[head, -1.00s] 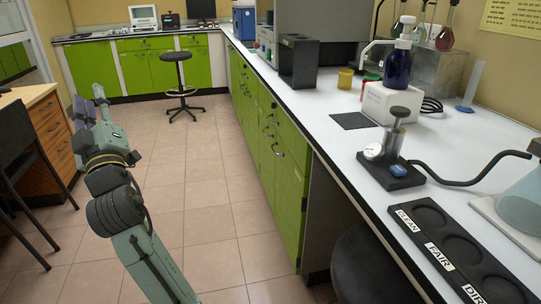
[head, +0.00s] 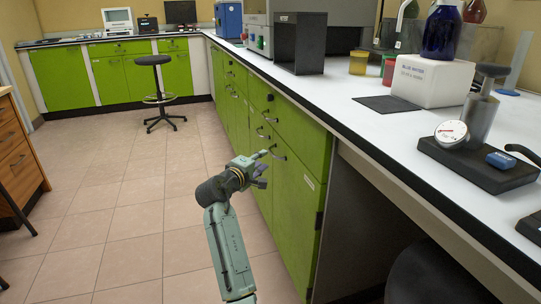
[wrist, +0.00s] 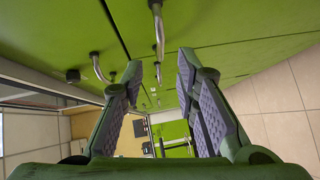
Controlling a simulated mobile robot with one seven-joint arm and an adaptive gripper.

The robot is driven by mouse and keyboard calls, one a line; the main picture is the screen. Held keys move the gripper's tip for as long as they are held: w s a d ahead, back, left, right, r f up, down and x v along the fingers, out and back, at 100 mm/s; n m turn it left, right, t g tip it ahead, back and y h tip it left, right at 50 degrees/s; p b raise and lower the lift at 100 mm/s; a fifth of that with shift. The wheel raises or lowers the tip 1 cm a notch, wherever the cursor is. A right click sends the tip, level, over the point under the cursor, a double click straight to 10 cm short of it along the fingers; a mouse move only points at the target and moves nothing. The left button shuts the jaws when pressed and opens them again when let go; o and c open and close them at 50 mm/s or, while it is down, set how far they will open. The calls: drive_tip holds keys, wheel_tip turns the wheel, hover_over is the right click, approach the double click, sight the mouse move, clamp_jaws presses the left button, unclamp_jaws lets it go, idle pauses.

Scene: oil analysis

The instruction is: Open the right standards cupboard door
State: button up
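The near green cupboard door (head: 292,205) under the right-hand counter is shut. It carries a small label too small to read. A curved metal handle (head: 279,152) shows near its upper left. My gripper (head: 263,168) is in front of this door, close to the handle, and looks apart from it. In the wrist view my gripper (wrist: 160,92) is open, with nothing between its fingers. A metal handle (wrist: 158,30) stands out from the green front beyond the fingertips, and another handle (wrist: 97,67) is to its left.
The counter's dark front edge (head: 372,143) overhangs the cupboards. Right of the near door is an open knee space with a dark stool (head: 430,275). A black stool (head: 160,98) stands farther back on the floor. The tiled floor (head: 120,220) on the left is clear.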

sight(271, 152)
drive_tip(key=x, duration=0.8)
drive_tip(key=shift+w+b, duration=0.15)
drive_tip(key=shift+b, duration=0.25)
drive_tip(key=shift+c, duration=0.6)
clamp_jaws()
